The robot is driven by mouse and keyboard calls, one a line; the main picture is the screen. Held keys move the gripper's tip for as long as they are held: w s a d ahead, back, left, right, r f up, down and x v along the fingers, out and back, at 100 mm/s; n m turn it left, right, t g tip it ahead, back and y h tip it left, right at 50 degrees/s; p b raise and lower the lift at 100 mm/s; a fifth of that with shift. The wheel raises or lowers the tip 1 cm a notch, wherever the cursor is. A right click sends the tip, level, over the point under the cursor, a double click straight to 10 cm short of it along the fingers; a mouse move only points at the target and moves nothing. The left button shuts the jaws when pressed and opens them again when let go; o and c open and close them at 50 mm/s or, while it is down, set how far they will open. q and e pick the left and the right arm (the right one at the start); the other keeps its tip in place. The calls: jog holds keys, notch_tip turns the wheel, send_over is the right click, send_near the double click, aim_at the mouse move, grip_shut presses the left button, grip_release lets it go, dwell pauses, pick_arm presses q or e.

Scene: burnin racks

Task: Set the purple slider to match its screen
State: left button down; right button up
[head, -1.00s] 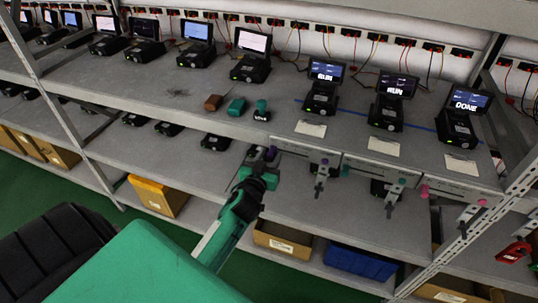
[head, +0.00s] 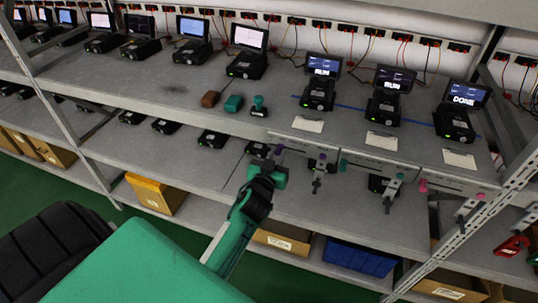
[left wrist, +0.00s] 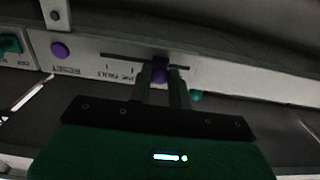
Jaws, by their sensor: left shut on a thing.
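My left gripper (head: 274,160) is at the left end of the front-edge panel under the leftmost lettered screen. It is shut on the purple slider knob (head: 279,150), which also shows between the fingers in the left wrist view (left wrist: 160,70). There, the knob sits in a dark slot (left wrist: 120,56), right of the slot's middle. Labels beside the slot are small and partly hidden by the fingers. A round purple button (left wrist: 60,50) is on the same panel and shows in the head view (head: 322,157). The screen above that panel (head: 324,65) reads RUN.
Another screen (head: 395,78) reads RUN, and the right one (head: 466,95) reads DONE. Panels with teal and pink (head: 423,186) controls continue rightward. Grey clamps (head: 388,203) hang from the edge. A blue bin (head: 360,258) is below.

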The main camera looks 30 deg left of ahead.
pick_arm(q)
jog(key=shift+d, duration=0.15)
jog(key=c, duration=1.3)
grip_release()
pick_arm(e)
jog(key=shift+a, duration=0.35)
pick_arm(q)
jog(key=shift+s, duration=0.1)
pick_arm(e)
jog(key=shift+f, duration=0.1)
pick_arm(q)
jog(key=b+v, duration=0.4)
jog(key=v, duration=0.9)
jog(key=shift+s+b, duration=0.3)
pick_arm(e)
jog(key=f, duration=0.4)
jog(key=shift+d+f, duration=0.2)
jog(key=shift+d, duration=0.05)
jog(key=shift+a, duration=0.2)
